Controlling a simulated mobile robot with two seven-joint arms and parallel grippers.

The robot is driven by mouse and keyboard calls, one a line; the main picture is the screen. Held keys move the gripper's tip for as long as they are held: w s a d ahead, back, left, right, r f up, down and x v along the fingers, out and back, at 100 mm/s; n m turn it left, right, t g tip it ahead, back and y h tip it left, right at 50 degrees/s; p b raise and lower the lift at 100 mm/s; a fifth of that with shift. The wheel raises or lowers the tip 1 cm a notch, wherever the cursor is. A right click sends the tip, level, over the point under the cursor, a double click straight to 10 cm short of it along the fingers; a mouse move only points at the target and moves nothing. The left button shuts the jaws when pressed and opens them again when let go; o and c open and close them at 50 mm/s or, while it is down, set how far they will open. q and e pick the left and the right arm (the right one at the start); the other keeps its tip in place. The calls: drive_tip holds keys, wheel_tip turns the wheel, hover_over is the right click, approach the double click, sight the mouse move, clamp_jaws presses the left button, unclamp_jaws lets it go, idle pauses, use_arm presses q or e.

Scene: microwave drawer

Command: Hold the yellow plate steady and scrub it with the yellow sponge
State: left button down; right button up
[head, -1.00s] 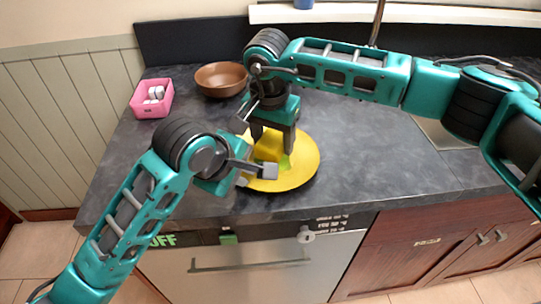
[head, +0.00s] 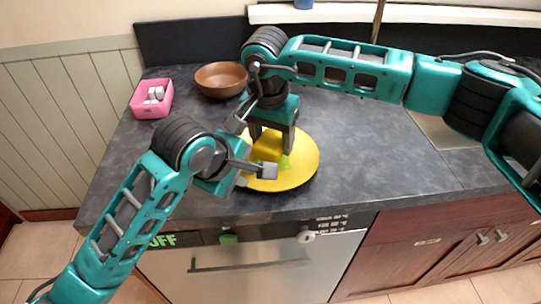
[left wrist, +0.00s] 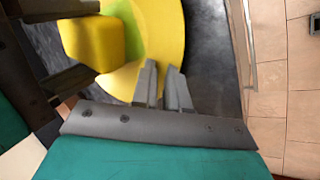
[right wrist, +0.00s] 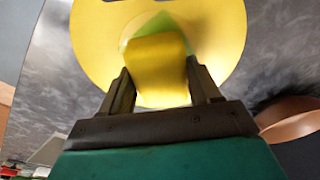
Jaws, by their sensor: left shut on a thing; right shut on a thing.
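The yellow plate (head: 306,160) lies near the counter's front edge, with a green patch (head: 285,163) around its middle. My right gripper (head: 272,146) points down over the plate and is shut on the yellow sponge (head: 265,142). In the right wrist view the sponge (right wrist: 158,68) sits between both fingers and covers part of the green patch (right wrist: 150,22). My left gripper (head: 262,171) is shut on the plate's near rim. In the left wrist view its fingers (left wrist: 163,68) meet the edge of the plate (left wrist: 172,35). The sponge's contact with the plate is partly hidden.
A brown bowl (head: 221,80) stands behind the plate, and a pink box (head: 151,99) with white items is at the back left. My two arms are close together over the plate. The dark counter (head: 385,150) to the right is clear. The dishwasher front (head: 250,265) is below.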

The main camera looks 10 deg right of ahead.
drive_tip(key=shift+w+a+f, duration=0.1)
drive_tip(key=shift+w+f, duration=0.05)
drive_tip(key=shift+s+a, duration=0.5)
drive_tip(key=shift+s, duration=0.25)
drive_tip(key=shift+w+d+r, duration=0.25)
drive_tip(key=shift+w+d, duration=0.25)
drive_tip(key=shift+w, duration=0.35)
drive_tip(key=shift+s+a+r, duration=0.2)
drive_tip(key=shift+s+a, duration=0.15)
drive_tip(key=shift+s, duration=0.4)
drive_tip(key=shift+w+d+r, duration=0.1)
drive_tip(key=shift+w+d, duration=0.35)
drive_tip(key=shift+w, duration=0.4)
drive_tip(key=shift+s+a+r, duration=0.1)
drive_tip(key=shift+s+a, duration=0.3)
drive_tip(key=shift+s, duration=0.35)
drive_tip(key=shift+w+d+r, duration=0.1)
drive_tip(key=shift+w+d, duration=0.3)
drive_tip(key=shift+w, duration=0.35)
drive_tip(key=shift+s+a+r, duration=0.1)
drive_tip(key=shift+s+a, duration=0.3)
drive_tip(key=shift+s, duration=0.35)
drive_tip(key=shift+w+d+r, duration=0.1)
drive_tip(key=shift+w+d, duration=0.35)
drive_tip(key=shift+w, duration=0.3)
